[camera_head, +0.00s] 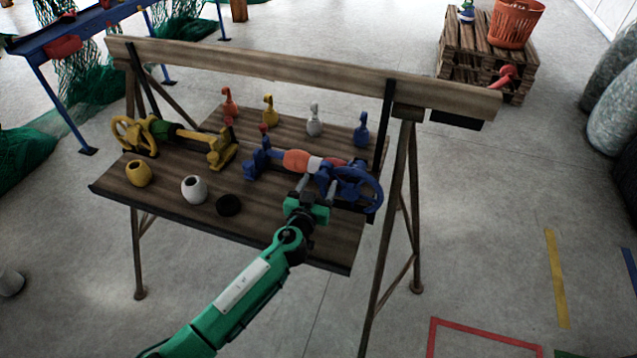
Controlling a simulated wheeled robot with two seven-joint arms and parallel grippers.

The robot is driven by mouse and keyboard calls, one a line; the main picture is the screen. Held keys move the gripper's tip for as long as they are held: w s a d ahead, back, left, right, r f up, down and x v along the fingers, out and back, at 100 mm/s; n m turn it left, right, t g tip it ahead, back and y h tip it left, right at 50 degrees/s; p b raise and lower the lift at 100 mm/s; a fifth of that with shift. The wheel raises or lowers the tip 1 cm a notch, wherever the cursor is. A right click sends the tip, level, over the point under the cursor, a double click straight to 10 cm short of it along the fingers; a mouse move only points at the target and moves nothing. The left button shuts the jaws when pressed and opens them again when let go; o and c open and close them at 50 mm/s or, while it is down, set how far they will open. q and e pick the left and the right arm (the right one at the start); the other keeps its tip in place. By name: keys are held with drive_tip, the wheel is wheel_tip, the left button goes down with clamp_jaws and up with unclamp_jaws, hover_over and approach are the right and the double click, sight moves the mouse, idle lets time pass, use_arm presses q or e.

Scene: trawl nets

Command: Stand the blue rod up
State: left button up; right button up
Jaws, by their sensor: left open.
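The blue rod assembly (347,184) lies on its side on the right half of the wooden table. It has a blue wheel at the right, a blue bracket at the left end, and an orange, white and red middle section (299,161). My left gripper (317,186), on a green arm from the lower left, is open. Its two fingers reach to the near side of the assembly, close to the white and red part. I cannot tell whether they touch it. The gripper partly hides the assembly's near side. My right gripper is not in view.
A yellow wheeled assembly (207,144) lies on the table's left. Several small coloured pieces stand behind. A wooden beam (290,68) spans the back, with a post (384,125) at right.

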use_arm(q)
drive_tip(key=shift+w+d, duration=0.1)
drive_tip(key=shift+w, duration=0.05)
clamp_jaws()
drive_tip(key=shift+r, duration=0.1)
